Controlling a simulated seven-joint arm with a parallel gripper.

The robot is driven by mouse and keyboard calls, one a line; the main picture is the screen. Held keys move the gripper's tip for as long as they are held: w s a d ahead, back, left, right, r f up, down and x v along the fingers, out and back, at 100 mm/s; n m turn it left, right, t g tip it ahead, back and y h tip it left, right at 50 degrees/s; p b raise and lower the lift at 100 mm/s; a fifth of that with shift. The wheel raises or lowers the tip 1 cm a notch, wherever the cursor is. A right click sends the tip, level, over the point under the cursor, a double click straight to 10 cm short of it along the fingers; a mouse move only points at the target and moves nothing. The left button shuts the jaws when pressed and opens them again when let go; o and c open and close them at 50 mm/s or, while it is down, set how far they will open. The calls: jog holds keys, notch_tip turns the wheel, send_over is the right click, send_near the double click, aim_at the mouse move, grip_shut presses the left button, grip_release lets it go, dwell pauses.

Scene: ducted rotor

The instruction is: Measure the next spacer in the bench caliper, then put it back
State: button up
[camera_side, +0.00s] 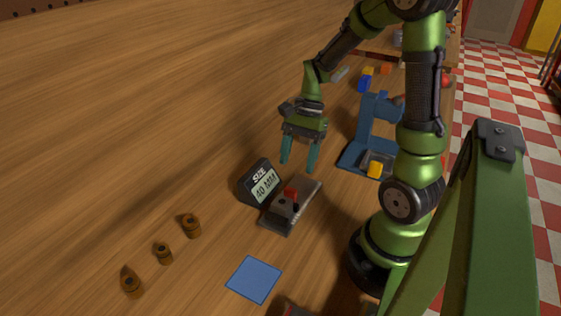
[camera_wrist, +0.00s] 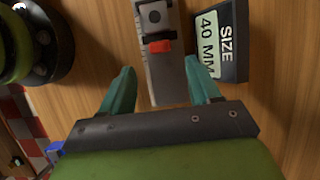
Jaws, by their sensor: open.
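Three brown spacers of differing shape stand in a slanting row on the bench at the left in the side view: one at the front (camera_side: 130,283), a small one in the middle (camera_side: 163,254) and one at the back (camera_side: 190,226). The bench caliper (camera_side: 277,219) lies right of them, with a red part on it; it also shows in the wrist view (camera_wrist: 166,88). Its display (camera_side: 264,187) reads SIZE 40 MM. I cannot make out a spacer in the caliper. My gripper (camera_side: 298,166) is open and empty, above the bench just beyond the caliper.
A blue square mat (camera_side: 253,280) lies flat in front of the caliper. A blue machine-like stand (camera_side: 375,125) with a yellow piece (camera_side: 375,169) at its base stands at the right, behind my arm. Small coloured blocks lie farther back.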

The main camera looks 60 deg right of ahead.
aim_at(292, 188)
jog(key=x, duration=0.7)
jog(key=shift+a+f, duration=0.15)
jog(key=shift+f, duration=0.25)
jog(key=shift+c, duration=0.3)
grip_shut()
